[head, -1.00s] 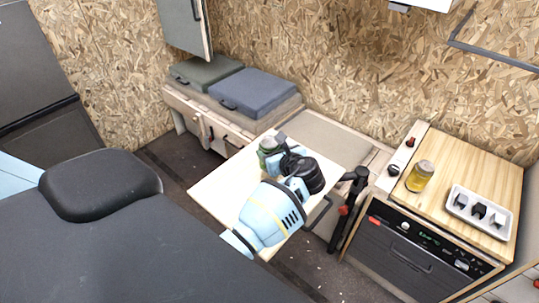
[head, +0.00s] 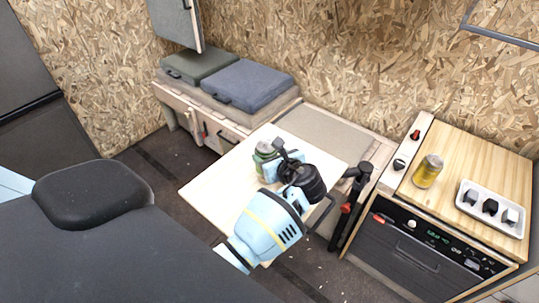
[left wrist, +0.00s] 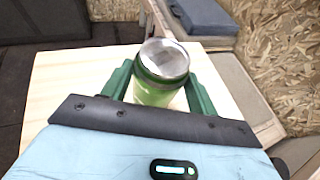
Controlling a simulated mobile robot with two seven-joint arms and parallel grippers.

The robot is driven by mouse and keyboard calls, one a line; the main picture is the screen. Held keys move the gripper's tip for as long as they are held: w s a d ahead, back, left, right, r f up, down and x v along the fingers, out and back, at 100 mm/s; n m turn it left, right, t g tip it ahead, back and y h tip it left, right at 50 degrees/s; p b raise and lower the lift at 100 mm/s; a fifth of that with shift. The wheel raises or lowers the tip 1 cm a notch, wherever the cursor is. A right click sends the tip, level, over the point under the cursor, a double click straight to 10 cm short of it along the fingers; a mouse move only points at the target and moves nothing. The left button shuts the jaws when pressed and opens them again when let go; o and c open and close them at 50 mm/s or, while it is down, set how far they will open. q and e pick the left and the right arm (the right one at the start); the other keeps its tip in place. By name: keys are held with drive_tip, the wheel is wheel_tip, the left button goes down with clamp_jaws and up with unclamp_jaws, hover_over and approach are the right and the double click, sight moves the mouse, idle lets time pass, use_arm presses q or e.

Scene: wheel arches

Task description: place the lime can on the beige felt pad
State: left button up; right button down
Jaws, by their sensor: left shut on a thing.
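The lime can (head: 264,152) is a green cylinder with a silver lid, over the pale wooden table. In the left wrist view the can (left wrist: 160,75) stands between my green fingers, its lid facing the camera. My left gripper (left wrist: 160,92) is shut on it; in the head view the gripper (head: 268,163) is partly hidden behind my wrist. I cannot tell whether the can's base touches the table. My right gripper is not in view.
The pale wooden table (head: 215,187) has bare room left of the can. Behind it is a bench with a grey-beige top (head: 325,130) and cushions (head: 237,88).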

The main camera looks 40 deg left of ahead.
use_arm(q)
drive_tip(key=shift+d+r, duration=0.15)
drive_tip(key=shift+d, duration=0.05)
drive_tip(key=o, duration=1.1)
drive_tip(key=shift+f, duration=0.2)
drive_tip(key=shift+o, duration=0.6)
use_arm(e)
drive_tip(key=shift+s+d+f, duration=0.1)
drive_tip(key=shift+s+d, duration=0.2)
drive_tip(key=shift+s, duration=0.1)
use_arm(q)
drive_tip(key=shift+r, duration=0.2)
drive_tip(key=p+v, duration=0.1)
drive_tip(key=v, duration=1.1)
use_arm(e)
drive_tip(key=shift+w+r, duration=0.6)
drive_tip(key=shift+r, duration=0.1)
use_arm(q)
drive_tip(key=shift+f, duration=0.1)
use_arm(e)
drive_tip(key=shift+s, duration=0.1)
